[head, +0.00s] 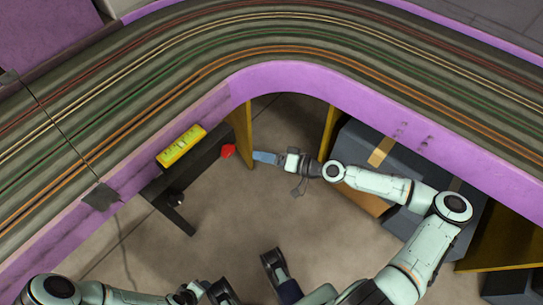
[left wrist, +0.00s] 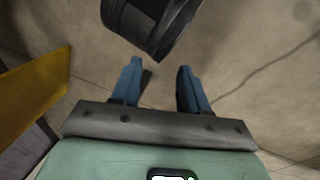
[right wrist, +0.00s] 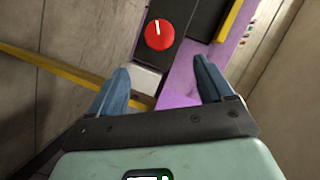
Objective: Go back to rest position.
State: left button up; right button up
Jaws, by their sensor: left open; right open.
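My right gripper (head: 264,157) is stretched out under the inner bend of the track. It shows open and empty in the right wrist view (right wrist: 161,72). A red knob (head: 228,151) with a white mark is just beyond its fingertips, with a visible gap; it also shows in the right wrist view (right wrist: 159,35) on a dark panel. My left gripper is low at the lower left of the head view, where its fingers are hard to make out. In the left wrist view (left wrist: 157,72) it is open, with nothing between its blue fingers.
The purple-walled slot track (head: 290,75) curves around the work area. A yellow box (head: 181,146) sits on its inner wall by a dark bar (head: 172,213). Dark boxes (head: 365,150) stand under the track at right, near my right arm. The middle floor (head: 230,215) is clear.

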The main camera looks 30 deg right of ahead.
jog(key=shift+s+d+r, duration=0.15)
jog(key=shift+s+d, duration=0.3)
jog(key=shift+s, duration=0.1)
